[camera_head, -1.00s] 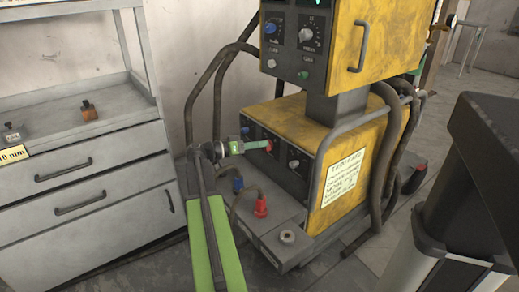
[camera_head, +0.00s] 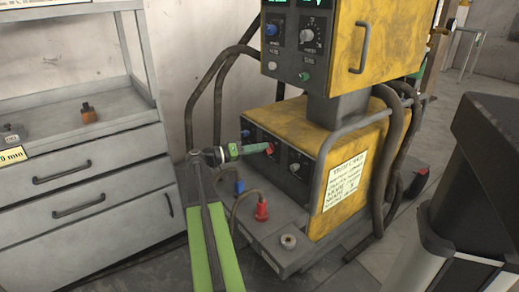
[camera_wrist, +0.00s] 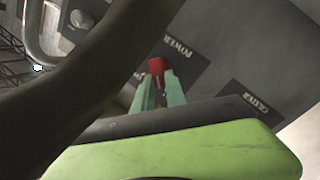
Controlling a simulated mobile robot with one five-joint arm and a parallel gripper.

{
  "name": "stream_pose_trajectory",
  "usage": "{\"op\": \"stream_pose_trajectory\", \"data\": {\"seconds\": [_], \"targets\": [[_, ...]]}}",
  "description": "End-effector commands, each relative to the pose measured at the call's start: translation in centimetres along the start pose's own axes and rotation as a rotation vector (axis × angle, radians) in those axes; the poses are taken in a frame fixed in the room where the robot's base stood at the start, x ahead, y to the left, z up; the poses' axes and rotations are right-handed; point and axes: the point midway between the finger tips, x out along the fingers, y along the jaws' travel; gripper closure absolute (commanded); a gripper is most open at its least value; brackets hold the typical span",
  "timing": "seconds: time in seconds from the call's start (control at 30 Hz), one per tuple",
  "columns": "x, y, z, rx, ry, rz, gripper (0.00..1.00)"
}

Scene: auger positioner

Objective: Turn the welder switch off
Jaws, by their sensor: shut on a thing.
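The welder (camera_head: 345,130) is a yellow and dark grey machine in the head view. Its lower front panel carries a small red switch (camera_head: 269,149). In the wrist view the red switch (camera_wrist: 157,66) stands beside a label reading POWER. My gripper (camera_head: 264,149) reaches the panel from the left. Its two pale green fingers (camera_wrist: 160,84) are shut on the red switch, one on each side. The switch's base and exact angle are partly hidden by the fingers.
A black curved cable or hose (camera_wrist: 75,80) crosses the wrist view close to the camera. Red (camera_head: 261,210) and blue connectors with cables stand on the welder's base below my arm. A grey drawer cabinet (camera_head: 85,180) stands to the left. A dark bin-like object (camera_head: 470,180) is at the right.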

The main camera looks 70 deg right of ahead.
Motion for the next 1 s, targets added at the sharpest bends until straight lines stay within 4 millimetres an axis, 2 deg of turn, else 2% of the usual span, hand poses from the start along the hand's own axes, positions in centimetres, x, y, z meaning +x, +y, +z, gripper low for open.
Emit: {"op": "stream_pose_trajectory", "data": {"seconds": [0.03, 0.17, 0.47, 0.57, 0.67, 1.0], "targets": [[-0.1, -0.1, -0.3, -0.001, 0.009, -0.003, 0.80], [-0.1, -0.1, -0.2, -0.001, 0.007, -0.002, 0.63], [-0.1, 0.0, -0.1, 0.000, 0.003, -0.001, 0.62], [-0.9, -0.1, -0.1, 0.000, 0.004, -0.003, 0.62], [-2.9, -0.1, -0.1, 0.000, 0.005, -0.003, 0.62], [-12.4, -0.1, -0.2, 0.000, 0.007, -0.005, 0.62]]}}
